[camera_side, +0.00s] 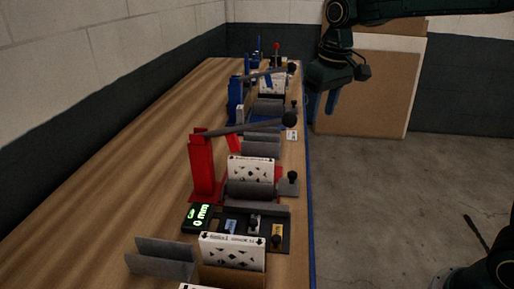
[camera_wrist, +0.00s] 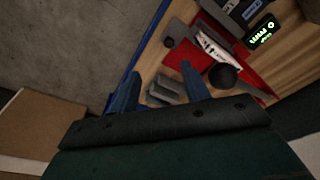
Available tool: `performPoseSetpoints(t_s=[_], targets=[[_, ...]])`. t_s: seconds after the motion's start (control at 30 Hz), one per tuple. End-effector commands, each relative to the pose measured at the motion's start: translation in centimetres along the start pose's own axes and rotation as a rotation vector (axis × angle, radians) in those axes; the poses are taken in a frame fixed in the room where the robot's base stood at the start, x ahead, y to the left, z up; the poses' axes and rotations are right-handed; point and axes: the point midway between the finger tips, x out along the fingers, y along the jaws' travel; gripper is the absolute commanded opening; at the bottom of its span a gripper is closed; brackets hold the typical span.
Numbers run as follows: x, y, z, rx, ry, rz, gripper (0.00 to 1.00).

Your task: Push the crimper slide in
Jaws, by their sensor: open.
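The red crimper (camera_side: 203,168) stands on the wooden bench, its long dark lever (camera_side: 245,128) reaching right to a black ball knob. At its base a grey slide (camera_side: 288,187) with a smaller black knob sits at the right, toward the bench edge. A white patterned filter (camera_side: 250,169) stands upright in the crimper. My gripper (camera_side: 322,103) is open and empty, above and beyond the bench's right edge, apart from the crimper. In the wrist view its blue fingers (camera_wrist: 159,88) are spread; the red crimper base (camera_wrist: 255,88) and a black knob (camera_wrist: 223,75) lie right of them.
A blue press (camera_side: 236,100) with its own lever stands farther back. Grey holders (camera_side: 262,144) lie between the presses. A gauge with a green display (camera_side: 201,216), a boxed filter (camera_side: 232,251) and a grey bracket (camera_side: 160,258) are in front. The floor right of the bench is open.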

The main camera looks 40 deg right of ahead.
Motion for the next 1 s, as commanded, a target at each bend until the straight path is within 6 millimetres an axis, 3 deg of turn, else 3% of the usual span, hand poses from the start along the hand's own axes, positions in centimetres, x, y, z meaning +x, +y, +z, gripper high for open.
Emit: performPoseSetpoints(t_s=[0.5,1.0], targets=[[-3.2,0.4,4.6,0.000,0.082,0.002,0.47],[-5.2,0.6,9.2,0.001,0.157,0.006,0.47]])
